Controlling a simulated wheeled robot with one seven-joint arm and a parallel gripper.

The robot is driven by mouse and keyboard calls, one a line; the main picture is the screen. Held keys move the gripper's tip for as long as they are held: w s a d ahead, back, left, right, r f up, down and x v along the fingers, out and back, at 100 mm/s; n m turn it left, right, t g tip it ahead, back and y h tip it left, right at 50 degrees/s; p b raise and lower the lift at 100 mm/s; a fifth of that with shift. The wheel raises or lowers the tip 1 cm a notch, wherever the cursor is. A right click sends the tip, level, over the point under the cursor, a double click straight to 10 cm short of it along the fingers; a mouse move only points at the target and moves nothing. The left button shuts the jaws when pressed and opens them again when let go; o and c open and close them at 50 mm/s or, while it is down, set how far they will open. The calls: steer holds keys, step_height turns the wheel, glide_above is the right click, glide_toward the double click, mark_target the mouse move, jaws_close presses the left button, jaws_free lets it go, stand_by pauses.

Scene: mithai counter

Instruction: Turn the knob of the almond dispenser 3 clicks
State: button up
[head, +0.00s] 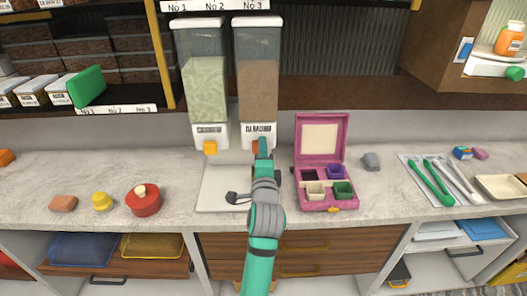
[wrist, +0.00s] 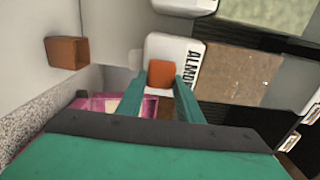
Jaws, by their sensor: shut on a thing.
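The almond dispenser (head: 258,85) hangs at the back wall, a clear container of brown contents with a white base lettered ALMOND. The base also shows in the wrist view (wrist: 189,55), turned sideways. Its orange knob (wrist: 161,73) sits between the fingertips of my gripper (wrist: 160,83), which is shut on it. In the head view my gripper (head: 262,146) reaches up to the front of the dispenser and covers much of the knob. The exact turn of the knob cannot be told.
A second dispenser (head: 205,85) with pale green contents and a yellow-orange knob (head: 210,147) stands close on the left. An open pink box (head: 322,127) with small cups is right of my arm. A red pot (head: 143,201) stands on the counter at the left.

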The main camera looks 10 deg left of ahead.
steer(key=shift+d, duration=0.1)
steer(key=o, duration=1.1)
steer(key=v, duration=1)
steer(key=shift+s+d, duration=0.1)
steer(key=shift+s, duration=0.3)
